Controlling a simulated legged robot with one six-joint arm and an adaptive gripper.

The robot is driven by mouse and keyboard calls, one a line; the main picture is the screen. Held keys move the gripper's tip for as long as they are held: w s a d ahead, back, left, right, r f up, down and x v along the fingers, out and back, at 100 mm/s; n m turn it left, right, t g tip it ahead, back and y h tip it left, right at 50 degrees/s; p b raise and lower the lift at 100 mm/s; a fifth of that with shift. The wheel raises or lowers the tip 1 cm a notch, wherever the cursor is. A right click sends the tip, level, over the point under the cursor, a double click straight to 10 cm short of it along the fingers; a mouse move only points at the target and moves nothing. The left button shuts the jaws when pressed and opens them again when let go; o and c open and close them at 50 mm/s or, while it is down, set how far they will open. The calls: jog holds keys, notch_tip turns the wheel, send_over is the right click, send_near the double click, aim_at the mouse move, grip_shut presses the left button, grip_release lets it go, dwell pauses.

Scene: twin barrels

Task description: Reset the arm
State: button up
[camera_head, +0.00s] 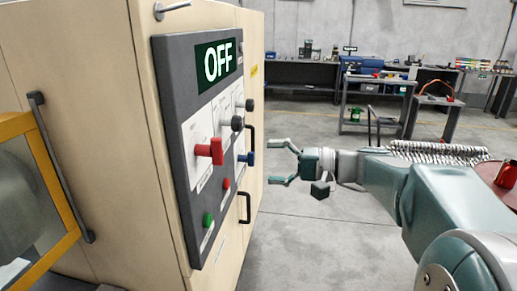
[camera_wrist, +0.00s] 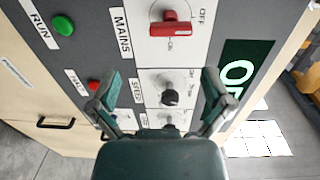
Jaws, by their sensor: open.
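My gripper (camera_head: 283,162) is open and empty, held in the air to the right of the control panel (camera_head: 172,105) on a beige cabinet. In the wrist view my gripper (camera_wrist: 158,92) has its fingers spread in front of the panel, with a black knob (camera_wrist: 171,98) seen between them. The red mains switch (camera_head: 209,151) also shows in the wrist view (camera_wrist: 170,23). The panel's display (camera_head: 217,63) reads OFF. A green button (camera_head: 208,220) and a red button (camera_head: 226,183) sit low on the panel. No contact with the panel is visible.
The beige cabinet (camera_head: 95,60) with black handles fills the left side. A yellow-framed machine (camera_head: 40,130) stands at the far left. Workbenches (camera_head: 300,75) stand at the back. Open grey floor (camera_head: 310,225) lies below my arm.

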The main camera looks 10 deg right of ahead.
jog(key=s+a+f+g+h, duration=0.2)
jog(key=s+a+f+h, duration=0.3)
jog(key=s, duration=0.3)
jog(key=s+d+f+n+t+h, duration=0.2)
jog(key=s+d+f+n+h, duration=0.1)
jog(key=s+d+f+h, duration=0.6)
jog(key=s+f+h, duration=0.1)
jog(key=s+h, duration=0.1)
jog(key=s, duration=0.2)
jog(key=shift+f+n, duration=0.25)
jog(key=shift+n, duration=0.15)
dwell(0.3)
